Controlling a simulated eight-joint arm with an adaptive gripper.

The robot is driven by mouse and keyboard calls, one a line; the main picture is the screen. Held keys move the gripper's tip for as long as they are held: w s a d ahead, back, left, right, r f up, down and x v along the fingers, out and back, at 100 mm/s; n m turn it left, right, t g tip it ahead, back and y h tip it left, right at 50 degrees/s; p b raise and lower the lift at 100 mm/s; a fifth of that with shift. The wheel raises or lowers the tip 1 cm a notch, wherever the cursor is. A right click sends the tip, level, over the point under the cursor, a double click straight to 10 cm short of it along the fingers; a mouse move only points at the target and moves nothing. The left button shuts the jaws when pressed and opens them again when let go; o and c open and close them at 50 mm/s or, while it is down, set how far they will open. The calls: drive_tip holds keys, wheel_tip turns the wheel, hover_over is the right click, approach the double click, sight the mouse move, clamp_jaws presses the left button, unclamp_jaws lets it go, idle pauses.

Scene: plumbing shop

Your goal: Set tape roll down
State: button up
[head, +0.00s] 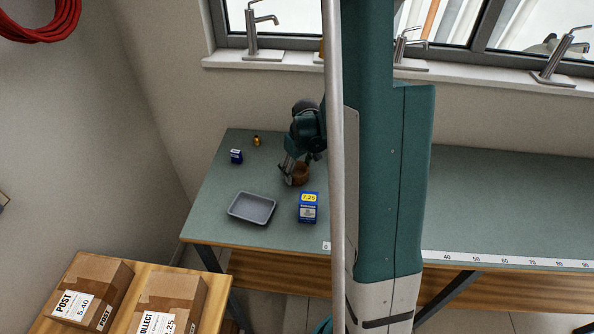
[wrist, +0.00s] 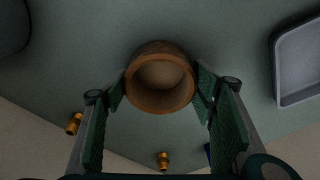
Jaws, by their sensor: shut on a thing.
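The tape roll (head: 301,174) is a brown ring at the left part of the green bench top (head: 220,200). In the wrist view the tape roll (wrist: 160,108) shows its round open end between the two green finger pads. My gripper (head: 291,170) is shut on it, one finger on each side; the wrist view also shows my gripper (wrist: 162,92). I cannot tell whether the roll touches the bench or hangs just above it. Part of the roll is hidden by the fingers in the head view.
A grey tray (head: 252,208) and a blue box with a yellow label (head: 308,208) stand in front of the roll. A small blue box (head: 236,157) and a brass fitting (head: 257,141) stand behind left. My arm hides the bench's middle; its right part looks clear.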

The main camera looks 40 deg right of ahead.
sight(299, 172)
drive_tip(key=shift+f, duration=0.2)
drive_tip(key=o, duration=0.9)
drive_tip(key=shift+o, duration=0.2)
drive_tip(key=shift+r, duration=0.25)
wheel_tip(299, 172, up, 12)
drive_tip(key=s+p, duration=0.1)
drive_tip(key=shift+s, duration=0.4)
drive_tip(key=shift+f, duration=0.1)
idle(0.4)
drive_tip(key=s+a+r+t, duration=0.1)
drive_tip(key=s+a+r, duration=0.2)
drive_tip(key=a+r, duration=0.4)
drive_tip(key=s+a+r+t, duration=0.1)
drive_tip(key=s+a+r, duration=0.1)
drive_tip(key=a+r, duration=0.55)
drive_tip(key=s+a+r+t, duration=0.1)
drive_tip(key=s+a, duration=0.4)
drive_tip(key=a, duration=0.2)
drive_tip(key=s+a+r+t, duration=0.2)
drive_tip(key=s+a, duration=0.4)
drive_tip(key=a, duration=0.2)
drive_tip(key=shift+s+r, duration=0.25)
drive_tip(key=shift+s, duration=0.05)
